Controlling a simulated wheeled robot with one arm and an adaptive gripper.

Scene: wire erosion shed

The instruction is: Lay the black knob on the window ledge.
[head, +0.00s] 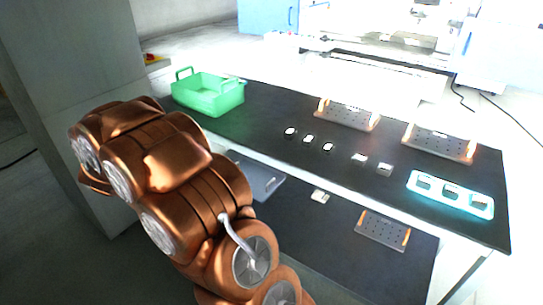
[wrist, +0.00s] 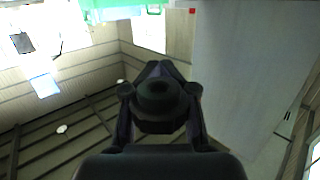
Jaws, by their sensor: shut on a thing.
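In the wrist view my gripper (wrist: 159,88) is shut on a dark round thing with a hollow centre, the black knob (wrist: 156,112). The knob sits between the two fingers, clear of any surface that I can make out. In the head view my copper arm fills the lower left, and neither the gripper nor the knob shows there. I cannot pick out the window ledge in either view. A bright framed patch (wrist: 314,158) at the lower right edge of the wrist view may be a window.
A dark two-level table (head: 270,110) holds a green crate (head: 222,103), small metal blocks (head: 328,147), tilted plates (head: 438,146) and a cyan-lit tray (head: 470,205). A grey pillar (head: 85,65) stands at left. A pale machine (head: 400,40) is behind the table.

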